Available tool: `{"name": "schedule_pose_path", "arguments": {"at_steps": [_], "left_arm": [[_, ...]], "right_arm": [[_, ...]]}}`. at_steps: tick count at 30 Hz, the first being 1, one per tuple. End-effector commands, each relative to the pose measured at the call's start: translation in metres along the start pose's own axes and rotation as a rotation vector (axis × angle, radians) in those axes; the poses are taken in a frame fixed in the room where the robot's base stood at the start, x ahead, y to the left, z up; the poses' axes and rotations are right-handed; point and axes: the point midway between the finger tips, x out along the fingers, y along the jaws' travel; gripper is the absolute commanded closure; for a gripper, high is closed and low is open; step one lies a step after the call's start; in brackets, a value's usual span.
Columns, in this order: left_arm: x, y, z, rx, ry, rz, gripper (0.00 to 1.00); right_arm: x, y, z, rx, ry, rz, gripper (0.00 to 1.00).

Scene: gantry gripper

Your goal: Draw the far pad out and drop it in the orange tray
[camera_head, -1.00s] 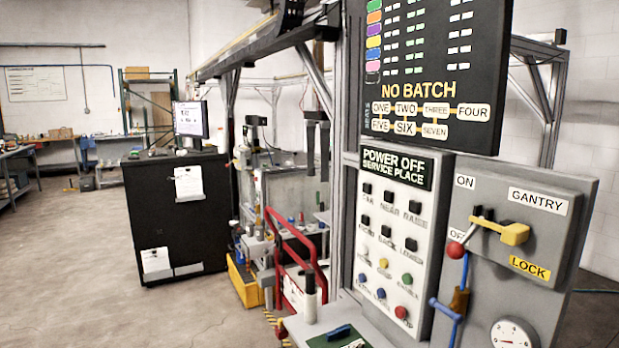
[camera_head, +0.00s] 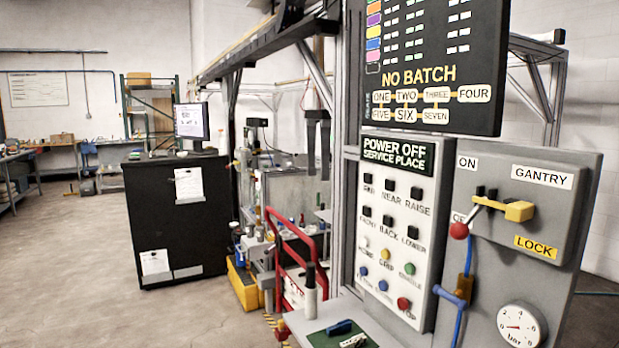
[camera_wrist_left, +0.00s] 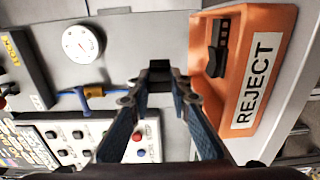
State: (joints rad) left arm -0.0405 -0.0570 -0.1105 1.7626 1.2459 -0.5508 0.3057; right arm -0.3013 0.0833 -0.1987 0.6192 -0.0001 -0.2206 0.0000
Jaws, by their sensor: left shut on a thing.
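My left gripper (camera_wrist_left: 160,84) shows in the left wrist view, its two blue-grey fingers closed at the tips on a small dark block, which looks like a pad (camera_wrist_left: 160,70). The fingers hide part of it. The orange tray (camera_wrist_left: 270,20), labelled REJECT, lies just right of the gripper in that view. A dark slotted piece (camera_wrist_left: 217,50) lies inside the tray. The held pad appears left of the tray's edge, over grey surface; its height cannot be told. The gantry's two dark hanging fingers (camera_head: 318,145) show in the head view. My right gripper is in no view.
The gauge also shows in the wrist view (camera_wrist_left: 82,43). A green mat (camera_head: 325,338) with small tools lies at bottom centre. A red rail (camera_head: 290,240) stands behind.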

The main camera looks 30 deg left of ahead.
Motion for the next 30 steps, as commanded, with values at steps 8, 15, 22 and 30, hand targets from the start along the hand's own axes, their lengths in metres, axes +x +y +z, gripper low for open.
{"name": "schedule_pose_path", "arguments": {"at_steps": [8, 15, 22, 30], "left_arm": [[0.000, 0.001, 0.000, 0.000, 0.000, 0.000, 0.64], [0.000, 0.001, 0.000, 0.000, 0.000, 0.000, 0.61], [-0.015, -0.001, -0.001, 0.001, 0.002, -0.003, 0.61], [-0.072, -0.001, 0.000, 0.000, 0.000, -0.005, 0.61]], "right_arm": [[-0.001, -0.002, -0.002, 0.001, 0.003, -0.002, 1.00], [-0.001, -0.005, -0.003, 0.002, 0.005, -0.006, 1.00], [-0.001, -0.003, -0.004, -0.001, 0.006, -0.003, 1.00], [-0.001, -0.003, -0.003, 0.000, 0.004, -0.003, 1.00]]}}
